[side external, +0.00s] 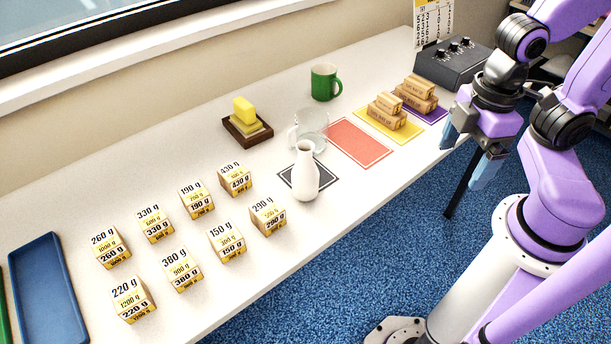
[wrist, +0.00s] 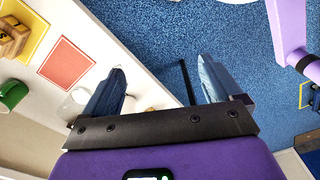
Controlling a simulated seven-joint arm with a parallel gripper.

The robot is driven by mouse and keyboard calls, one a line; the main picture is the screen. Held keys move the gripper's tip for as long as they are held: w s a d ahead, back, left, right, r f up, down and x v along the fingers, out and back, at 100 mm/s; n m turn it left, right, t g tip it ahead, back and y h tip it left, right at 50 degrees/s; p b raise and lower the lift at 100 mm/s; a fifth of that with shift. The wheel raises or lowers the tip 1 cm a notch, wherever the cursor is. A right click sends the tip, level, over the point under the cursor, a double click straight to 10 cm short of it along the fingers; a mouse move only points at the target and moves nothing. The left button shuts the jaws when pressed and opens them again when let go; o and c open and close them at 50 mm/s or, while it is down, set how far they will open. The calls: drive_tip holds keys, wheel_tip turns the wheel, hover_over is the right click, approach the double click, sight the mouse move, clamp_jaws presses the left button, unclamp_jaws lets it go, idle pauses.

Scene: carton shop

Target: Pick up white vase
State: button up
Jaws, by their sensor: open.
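The white vase (side external: 305,174) stands upright on the table, at the edge of a dark mat (side external: 327,176). Its narrow neck is in front of a clear glass mug (side external: 312,124). My gripper (side external: 468,160) is open and empty, at the table's front edge to the right of the vase and well apart from it. In the wrist view my gripper's fingers (wrist: 158,85) are spread, with table edge and blue carpet between them. The vase is not clearly seen there; a pale shape beside the left finger is too hidden to name.
Several weight-labelled cartons (side external: 183,270) stand left of the vase. A green mug (side external: 325,82), a yellow sponge-like stack on a brown tray (side external: 247,130), and small wooden-looking bars (side external: 386,110) stand behind or right. The red mat (side external: 346,141) is bare. A blue tray (side external: 48,290) lies far left.

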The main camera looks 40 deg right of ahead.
drive_tip(key=h, duration=0.1)
drive_tip(key=n+t+h, duration=0.1)
drive_tip(key=n+t, duration=1.7)
drive_tip(key=n, duration=0.4)
approach(314, 184)
drive_tip(key=w, duration=0.6)
drive_tip(key=w+d, duration=0.1)
drive_tip(key=w, duration=0.2)
drive_tip(key=shift+w+r, duration=0.1)
drive_tip(key=shift+w, duration=0.2)
drive_tip(key=shift+w+f, duration=0.1)
drive_tip(key=shift+w, duration=1.2)
drive_tip(key=shift+w+f, duration=0.15)
drive_tip(key=shift+w, duration=1.2)
drive_tip(key=c, duration=1.2)
